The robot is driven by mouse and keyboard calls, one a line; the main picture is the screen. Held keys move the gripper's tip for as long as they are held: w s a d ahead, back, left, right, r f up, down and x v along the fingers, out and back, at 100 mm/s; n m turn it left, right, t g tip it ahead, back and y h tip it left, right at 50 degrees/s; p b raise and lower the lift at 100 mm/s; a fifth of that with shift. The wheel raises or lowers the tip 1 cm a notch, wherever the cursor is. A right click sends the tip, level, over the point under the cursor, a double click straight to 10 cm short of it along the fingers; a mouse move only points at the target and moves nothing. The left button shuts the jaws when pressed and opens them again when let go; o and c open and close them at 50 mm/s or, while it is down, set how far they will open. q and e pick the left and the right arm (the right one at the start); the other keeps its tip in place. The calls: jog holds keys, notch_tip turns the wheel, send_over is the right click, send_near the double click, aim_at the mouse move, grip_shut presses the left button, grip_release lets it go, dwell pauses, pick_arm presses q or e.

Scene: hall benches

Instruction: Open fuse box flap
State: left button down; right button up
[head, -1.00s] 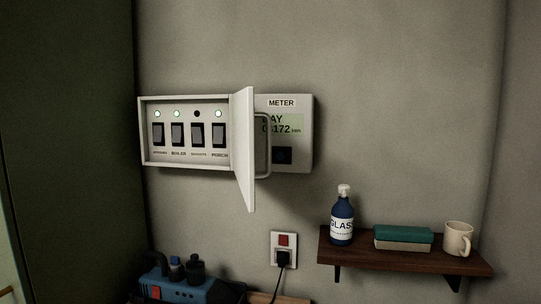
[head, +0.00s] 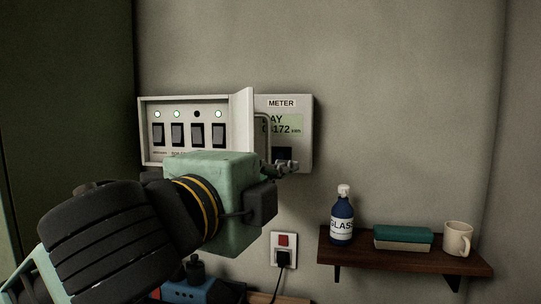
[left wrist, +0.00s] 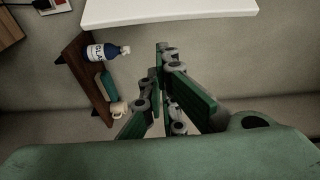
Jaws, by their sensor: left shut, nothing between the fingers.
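The fuse box (head: 150,103) is on the wall in the head view, with several black switches in a row showing. Its white flap (head: 243,122) stands open, sticking out from the box's right side. The flap's handle (head: 268,122) is on its right face, partly hidden by my gripper. My left gripper (head: 292,167) is in front of the box's lower right, pointing right, shut and empty. It hides the flap's lower part. In the left wrist view a white panel, likely the flap (left wrist: 165,12), crosses the top, apart from the fingers (left wrist: 160,62). My right gripper is not in view.
The meter (head: 304,130) is right of the flap. A wooden shelf (head: 400,262) at the lower right holds a blue bottle (head: 342,215), a teal-topped block (head: 403,238) and a mug (head: 458,238). A socket (head: 283,248) with a plug is below. The upper wall is clear.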

pick_arm(q)
jog(key=p+x, duration=0.3)
jog(key=x, duration=0.7)
jog(key=a, duration=0.1)
jog(key=a+p, duration=0.1)
jog(key=a, duration=0.2)
jog(key=shift+a+r, duration=0.15)
jog(key=shift+r, duration=0.2)
jog(key=m+h+p, duration=0.1)
jog(key=h+p, duration=0.1)
jog(key=p, duration=0.1)
send_near(269, 155)
jog(key=w+a+r, duration=0.1)
jog(key=w+a, duration=0.1)
jog(key=a, duration=0.2)
jog(key=shift+w+a+r+g, duration=0.15)
jog(key=shift+r+g, duration=0.1)
jog(key=shift+g, duration=0.15)
